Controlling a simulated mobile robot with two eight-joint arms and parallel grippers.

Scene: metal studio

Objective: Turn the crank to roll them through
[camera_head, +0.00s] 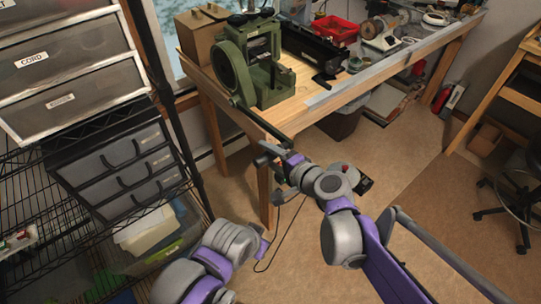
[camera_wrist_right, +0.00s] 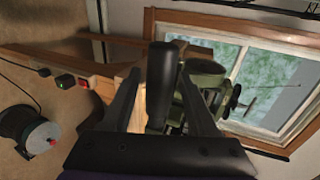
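The green rolling mill (camera_head: 262,62) stands at the near left corner of the wooden workbench, and part of it shows in the right wrist view (camera_wrist_right: 207,76). Its dark crank arm (camera_head: 262,124) reaches out past the bench's front edge. My right gripper (camera_head: 266,157) is at the outer end of the crank. In the right wrist view the black crank handle (camera_wrist_right: 161,85) stands between my two fingers, with a narrow gap beside it, so the gripper looks open around it. My left arm is low in the head view; its gripper cannot be made out.
The workbench (camera_head: 335,95) holds a black machine (camera_head: 312,50), a red bin (camera_head: 334,29) and a small grinder (camera_head: 381,33). A drawer unit and wire shelf (camera_head: 40,200) stand at the left. A stool (camera_head: 520,195) is at the right. Open floor lies before the bench.

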